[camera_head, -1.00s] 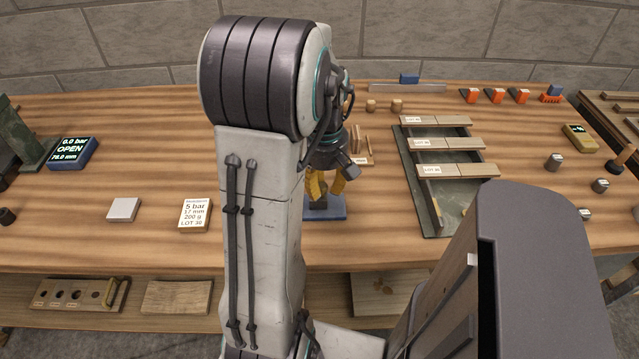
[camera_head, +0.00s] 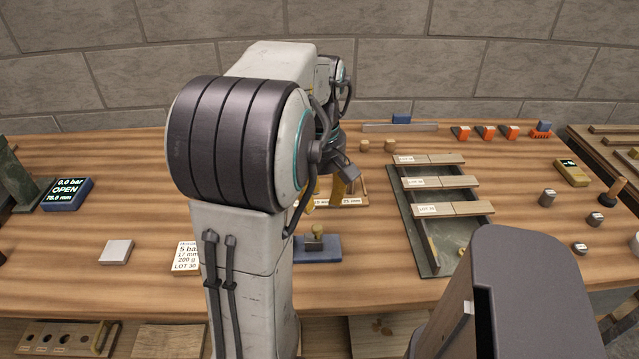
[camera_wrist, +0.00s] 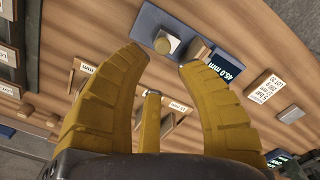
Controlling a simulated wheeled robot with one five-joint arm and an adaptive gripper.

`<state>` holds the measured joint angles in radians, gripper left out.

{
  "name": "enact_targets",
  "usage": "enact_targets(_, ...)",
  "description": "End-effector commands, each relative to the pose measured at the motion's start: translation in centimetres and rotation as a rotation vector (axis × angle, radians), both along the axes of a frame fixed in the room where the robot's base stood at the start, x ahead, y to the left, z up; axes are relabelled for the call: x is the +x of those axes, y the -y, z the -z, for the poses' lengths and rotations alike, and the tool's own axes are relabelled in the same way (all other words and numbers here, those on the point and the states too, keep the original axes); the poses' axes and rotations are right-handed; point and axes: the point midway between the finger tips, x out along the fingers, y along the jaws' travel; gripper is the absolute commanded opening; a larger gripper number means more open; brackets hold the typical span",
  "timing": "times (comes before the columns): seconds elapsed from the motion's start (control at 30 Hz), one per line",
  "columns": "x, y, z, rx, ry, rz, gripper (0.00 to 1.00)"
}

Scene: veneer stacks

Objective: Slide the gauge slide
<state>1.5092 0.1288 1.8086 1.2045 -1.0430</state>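The gauge is a blue base (camera_head: 318,250) on the table just right of my arm, with a dark block and a brass-coloured knob (camera_head: 317,229) on top, which I take as the slide. In the wrist view the base (camera_wrist: 148,20) lies beyond the fingertips. The round knob (camera_wrist: 166,42) shows in line with the gap between them, and a display (camera_wrist: 226,66) beside it reads 45.0 mm. My gripper (camera_wrist: 164,60) has its yellow fingers spread and nothing held. In the head view my arm hides most of it; a yellow finger (camera_head: 338,191) shows behind the gauge.
A green rack (camera_head: 412,232) with veneer strips stands right of the gauge. A lettered card (camera_head: 185,258) and a grey block (camera_head: 116,251) lie left. A metal rail with a blue block (camera_head: 401,119) is at the back. Small wooden pegs (camera_head: 389,145) stand behind the gripper.

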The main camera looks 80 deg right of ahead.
Motion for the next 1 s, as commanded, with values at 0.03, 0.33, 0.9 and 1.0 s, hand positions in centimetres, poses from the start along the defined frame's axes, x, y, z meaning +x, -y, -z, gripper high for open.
enact_targets(0.03,0.0,0.1,-0.7,-0.004,0.000,0.000,0.33)
enact_targets(0.33,0.0,0.0,-2.9,0.000,0.000,0.001,0.33)
enact_targets(0.9,0.0,0.0,-3.1,0.001,0.000,0.001,0.33)
enact_targets(1.0,0.0,0.0,-3.1,0.001,0.000,0.001,0.33)
